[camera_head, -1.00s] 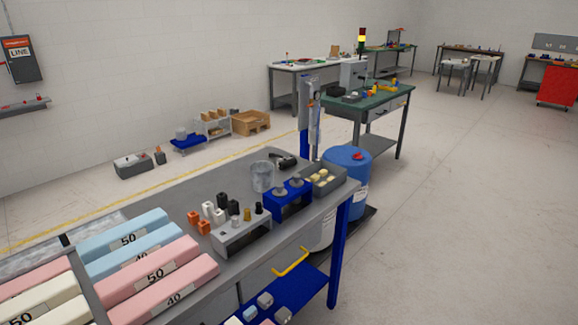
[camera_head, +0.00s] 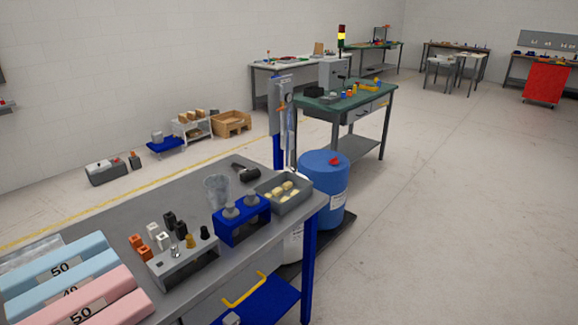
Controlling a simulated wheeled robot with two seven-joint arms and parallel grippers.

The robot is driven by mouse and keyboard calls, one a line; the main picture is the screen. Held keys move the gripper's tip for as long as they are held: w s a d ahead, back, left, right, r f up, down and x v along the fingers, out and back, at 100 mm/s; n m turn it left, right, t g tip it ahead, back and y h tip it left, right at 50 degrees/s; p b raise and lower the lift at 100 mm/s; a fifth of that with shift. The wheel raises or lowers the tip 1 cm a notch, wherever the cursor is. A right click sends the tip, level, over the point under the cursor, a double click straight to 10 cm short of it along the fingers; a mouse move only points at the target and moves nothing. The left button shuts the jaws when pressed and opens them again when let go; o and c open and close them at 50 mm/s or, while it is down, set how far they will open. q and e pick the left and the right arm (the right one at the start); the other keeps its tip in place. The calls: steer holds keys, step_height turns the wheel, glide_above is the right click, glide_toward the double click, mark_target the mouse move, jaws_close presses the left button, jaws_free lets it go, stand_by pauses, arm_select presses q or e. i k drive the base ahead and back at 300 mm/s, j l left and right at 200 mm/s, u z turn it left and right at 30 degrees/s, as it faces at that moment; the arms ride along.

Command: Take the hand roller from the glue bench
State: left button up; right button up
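A black tool (camera_head: 246,173) that looks like the hand roller lies on the near grey bench (camera_head: 95,217), towards its far end. It is small in view, so its exact shape is hard to tell. It lies behind a grey tray of pale yellow pieces (camera_head: 284,193) and to the right of a clear cup (camera_head: 216,190). I cannot tell for certain that this bench is the glue bench. Neither of my grippers shows in the head view.
The bench also bears a blue holder (camera_head: 242,226), a grey rack (camera_head: 184,261) and blue and pink foam blocks (camera_head: 60,263). A blue barrel (camera_head: 325,190) stands beyond its right end. A green-topped bench (camera_head: 330,108) stands behind. The floor to the right is clear.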

mark_target(252, 175)
steer(key=i+l+z, duration=0.5)
steer(key=i+z, duration=0.15)
steer(key=i, duration=0.15)
steer(key=i+l+z, duration=0.1)
steer(key=i+z, duration=0.2)
steer(key=i, duration=0.15)
steer(key=i+l+u, duration=0.1)
steer(key=i+u, duration=0.2)
steer(key=i+l+u, duration=0.3)
steer(key=i, duration=0.2)
steer(key=i+u, duration=0.15)
steer(key=u, duration=0.3)
steer(key=i+u, duration=0.15)
steer(key=u, duration=0.35)
steer(key=i+l+u, duration=0.1)
steer(key=u, duration=0.35)
steer(key=i+l+u, duration=0.1)
steer(key=l+u, duration=0.15)
steer(key=u, duration=0.2)
steer(key=i+l+u, duration=0.15)
steer(key=u, duration=0.3)
steer(key=i+l+u, duration=0.1)
steer(key=u, duration=0.4)
steer(key=l+u, duration=0.45)
steer(key=i+l+u, duration=0.1)
steer(key=u, duration=0.4)
steer(key=l+u, duration=0.45)
steer(key=j, duration=0.1)
